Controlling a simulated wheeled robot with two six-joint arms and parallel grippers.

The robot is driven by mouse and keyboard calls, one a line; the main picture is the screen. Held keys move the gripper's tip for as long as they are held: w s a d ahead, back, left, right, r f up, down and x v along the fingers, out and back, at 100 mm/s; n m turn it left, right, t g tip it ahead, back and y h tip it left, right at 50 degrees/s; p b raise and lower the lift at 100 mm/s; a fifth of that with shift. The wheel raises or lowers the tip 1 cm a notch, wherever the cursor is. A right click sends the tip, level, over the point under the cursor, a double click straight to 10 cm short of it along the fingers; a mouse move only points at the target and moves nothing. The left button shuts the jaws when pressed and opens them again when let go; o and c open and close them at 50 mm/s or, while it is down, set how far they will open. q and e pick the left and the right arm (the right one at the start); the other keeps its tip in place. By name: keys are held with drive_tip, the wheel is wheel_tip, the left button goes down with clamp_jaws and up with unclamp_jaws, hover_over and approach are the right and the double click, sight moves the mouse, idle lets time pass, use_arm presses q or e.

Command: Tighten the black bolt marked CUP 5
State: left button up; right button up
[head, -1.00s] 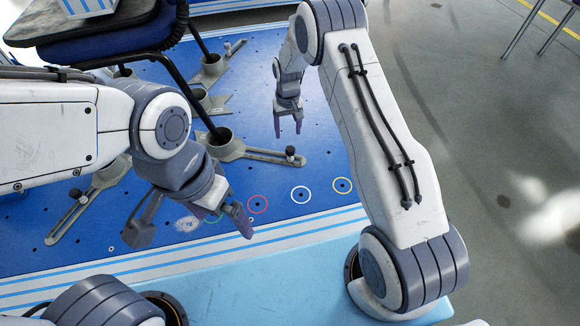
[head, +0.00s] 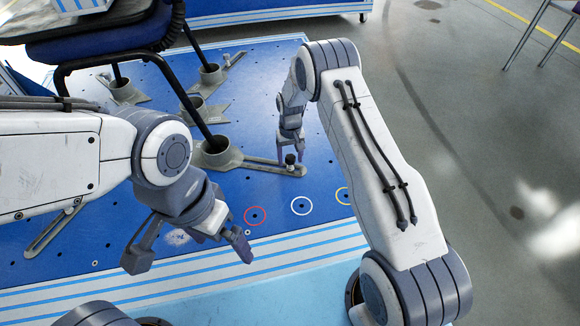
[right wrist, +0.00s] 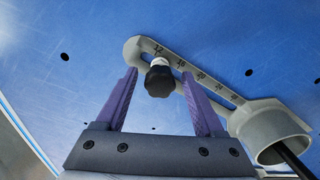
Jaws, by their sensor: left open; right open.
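A black bolt with a knob-like head (head: 290,158) stands on a grey slotted arm (head: 262,164) that runs out from a cup holding a chair leg. It also shows in the right wrist view (right wrist: 159,82). I cannot read a CUP 5 mark. My right gripper (head: 291,150) is open right at the bolt. In the right wrist view its purple fingers (right wrist: 158,80) stand apart on either side of the black head, with gaps on both sides. My left gripper (head: 245,250) hangs empty and open over the front of the blue platform, away from the bolt.
A chair (head: 100,45) stands with its legs in several grey cups on the blue platform (head: 150,90). Red, white and yellow rings mark holes near the platform's front.

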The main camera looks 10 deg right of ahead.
drive_tip(key=shift+f, duration=0.15)
drive_tip(key=shift+n+p, duration=0.7)
drive_tip(key=shift+n, duration=1.3)
drive_tip(key=shift+n+p, duration=0.6)
drive_tip(key=shift+n, duration=1.4)
